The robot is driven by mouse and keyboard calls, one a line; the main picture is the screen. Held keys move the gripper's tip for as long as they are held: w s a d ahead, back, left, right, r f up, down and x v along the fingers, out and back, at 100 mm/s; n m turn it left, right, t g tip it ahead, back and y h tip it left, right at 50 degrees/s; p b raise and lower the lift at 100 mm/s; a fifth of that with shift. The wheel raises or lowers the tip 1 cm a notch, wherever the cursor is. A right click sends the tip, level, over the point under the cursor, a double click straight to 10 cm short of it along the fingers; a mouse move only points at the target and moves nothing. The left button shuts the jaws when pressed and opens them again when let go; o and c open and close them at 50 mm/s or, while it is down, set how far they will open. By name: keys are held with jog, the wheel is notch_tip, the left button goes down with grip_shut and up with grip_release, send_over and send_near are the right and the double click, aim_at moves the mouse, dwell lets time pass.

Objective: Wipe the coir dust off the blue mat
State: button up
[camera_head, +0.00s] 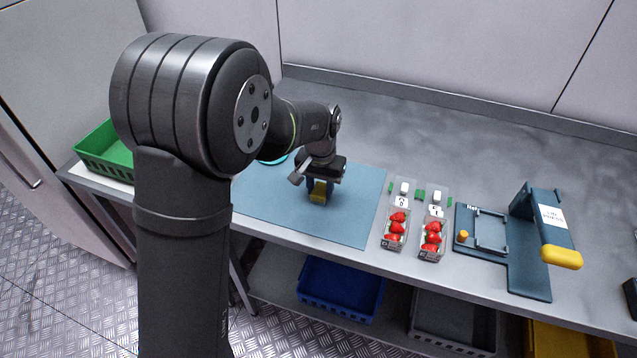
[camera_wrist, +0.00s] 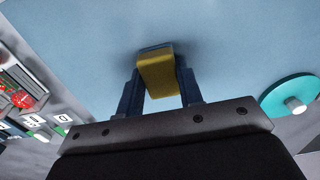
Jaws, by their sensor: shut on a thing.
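The blue mat (camera_head: 350,218) lies flat on the grey bench. My gripper (camera_head: 319,190) is over the middle of the mat, pointing down. It is shut on a yellow sponge (camera_head: 317,194), which also shows between the two blue fingers in the wrist view (camera_wrist: 157,74). The sponge is at or very near the mat surface; I cannot tell whether it touches. I see no clear coir dust on the visible mat. My arm hides part of the mat's left side.
Two punnets of strawberries (camera_head: 396,229) (camera_head: 433,238) stand right of the mat. Further right is a dark lid press (camera_head: 545,225) with a yellow handle. A green crate (camera_head: 105,152) is at the left end. A teal round thing (camera_wrist: 291,95) lies near the mat's edge.

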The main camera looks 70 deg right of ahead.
aim_at(281, 187)
jog(key=shift+w, duration=5.45)
jog(key=shift+s, duration=5.45)
jog(key=shift+s+r, duration=0.15)
jog(key=shift+r, duration=3.9)
